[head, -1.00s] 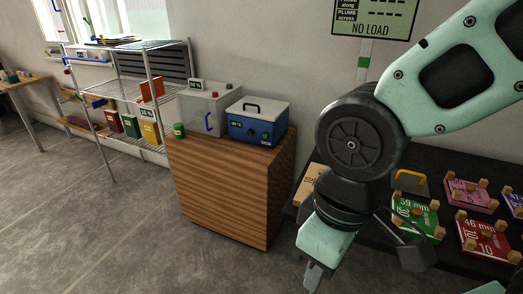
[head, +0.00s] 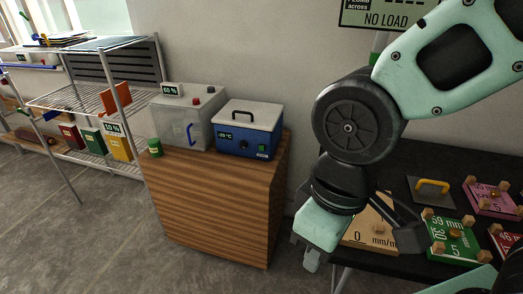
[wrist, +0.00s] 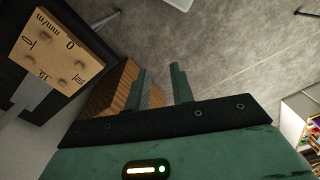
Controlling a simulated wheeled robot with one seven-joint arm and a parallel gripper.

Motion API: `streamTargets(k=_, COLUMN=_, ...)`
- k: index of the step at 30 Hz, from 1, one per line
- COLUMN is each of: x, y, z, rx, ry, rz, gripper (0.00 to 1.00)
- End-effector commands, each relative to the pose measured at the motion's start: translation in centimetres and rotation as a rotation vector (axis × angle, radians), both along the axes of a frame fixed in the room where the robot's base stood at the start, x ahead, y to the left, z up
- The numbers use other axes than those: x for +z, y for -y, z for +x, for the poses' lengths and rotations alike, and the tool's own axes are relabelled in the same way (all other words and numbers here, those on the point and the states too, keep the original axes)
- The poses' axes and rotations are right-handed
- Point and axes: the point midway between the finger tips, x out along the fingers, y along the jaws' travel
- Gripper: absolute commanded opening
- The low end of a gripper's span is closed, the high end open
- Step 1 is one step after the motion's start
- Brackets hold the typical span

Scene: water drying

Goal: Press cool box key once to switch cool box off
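The cool box (head: 248,129) is blue with a white lid and a dark handle. It stands on the right part of a wooden cabinet. Its front has a small display reading about -20 °C, a dark round knob and a small green key (head: 262,149) at the lower right. My gripper (head: 312,262) hangs in front and to the right of the cabinet, well apart from the cool box. In the wrist view its two fingers (wrist: 160,88) are apart with nothing between them. The cool box cannot be made out in the wrist view.
The wooden cabinet (head: 215,205) also bears a clear box (head: 182,118) and a green can (head: 155,147). A wire shelf (head: 75,95) stands left. A dark table (head: 400,180) with coloured blocks and a wooden board (wrist: 52,62) lies right. The floor before the cabinet is free.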

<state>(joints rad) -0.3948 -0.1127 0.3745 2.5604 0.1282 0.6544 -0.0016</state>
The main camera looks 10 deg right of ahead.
Motion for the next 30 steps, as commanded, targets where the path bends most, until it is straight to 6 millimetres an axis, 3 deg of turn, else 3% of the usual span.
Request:
streamTargets(k=1, x=0.0, y=0.0, z=0.0, rx=0.0, ry=0.0, rz=0.0, gripper=0.09)
streamTargets(k=2, x=0.0, y=0.0, z=0.0, rx=0.0, ry=0.0, rz=0.0, gripper=0.0)
streamTargets(k=30, x=0.0, y=-0.01, z=0.02, rx=0.0, ry=0.0, rz=0.0, gripper=0.0)
